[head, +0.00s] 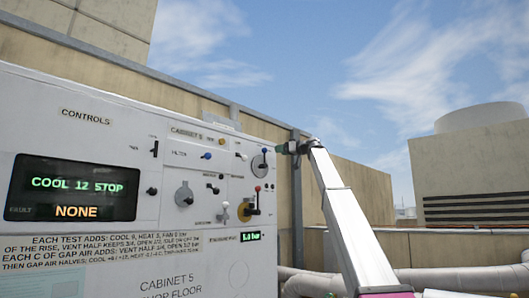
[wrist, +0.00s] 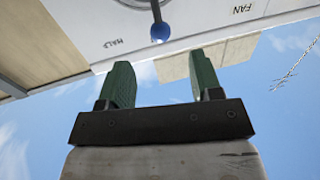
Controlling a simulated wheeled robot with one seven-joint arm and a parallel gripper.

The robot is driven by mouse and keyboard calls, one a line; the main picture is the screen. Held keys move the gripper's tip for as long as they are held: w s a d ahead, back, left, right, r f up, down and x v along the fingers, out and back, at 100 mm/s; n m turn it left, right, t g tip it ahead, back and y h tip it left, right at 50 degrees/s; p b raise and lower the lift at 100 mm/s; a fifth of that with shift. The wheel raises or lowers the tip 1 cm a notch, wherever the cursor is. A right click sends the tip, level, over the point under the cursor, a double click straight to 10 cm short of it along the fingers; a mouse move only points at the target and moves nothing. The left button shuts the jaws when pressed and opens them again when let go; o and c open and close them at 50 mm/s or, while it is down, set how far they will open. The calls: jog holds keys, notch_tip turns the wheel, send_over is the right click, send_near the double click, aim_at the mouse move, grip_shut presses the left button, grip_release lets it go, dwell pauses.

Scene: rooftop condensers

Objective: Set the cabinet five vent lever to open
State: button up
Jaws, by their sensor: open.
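A lever with a blue knob (head: 265,151) is mounted on a round grey plate near the upper right of the cabinet five panel. The blue knob (wrist: 160,32) also shows in the wrist view, where an upside-down HALF label is beside it; this matches the vent lever. The OPEN mark cannot be read. My gripper (head: 281,148) is just right of the knob in the head view. In the wrist view my gripper (wrist: 160,62) has its two green fingers apart and empty, with the knob beyond the tips, roughly midway between them and not touching.
The display (head: 75,188) reads COOL 12 STOP, fault NONE. Pipes (head: 440,248) run low at right; open sky lies above the panel.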

jog(key=x, duration=1)
jog(key=shift+w+a+f, duration=0.1)
jog(key=shift+a, duration=0.15)
grip_shut()
